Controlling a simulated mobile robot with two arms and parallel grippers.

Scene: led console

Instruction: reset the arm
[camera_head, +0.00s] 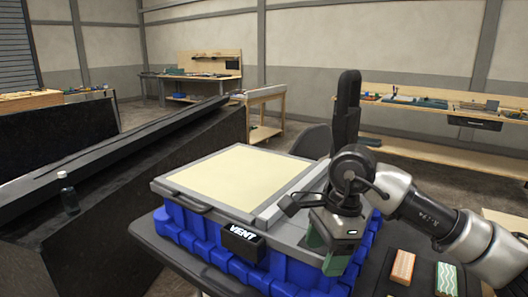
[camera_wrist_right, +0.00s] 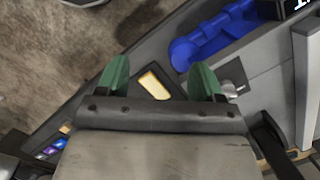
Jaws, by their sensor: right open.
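My right arm (camera_head: 425,210) comes in from the right in the head view, bent at its dark joint over the right side of the console. My right gripper (camera_head: 325,247) points down with its green fingers apart, just right of the black VENT box (camera_head: 241,243). In the right wrist view the two green fingers (camera_wrist_right: 160,80) are spread with nothing gripped. A small yellow piece (camera_wrist_right: 154,84) shows between them, on a dark surface beyond. My left gripper is not in view.
The console has a cream panel (camera_head: 235,178) above a blue ribbed body (camera_head: 190,238). An orange block (camera_head: 402,266) and a green wavy block (camera_head: 446,279) lie right of the gripper. A dark bottle (camera_head: 68,193) stands left. Workbenches line the walls.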

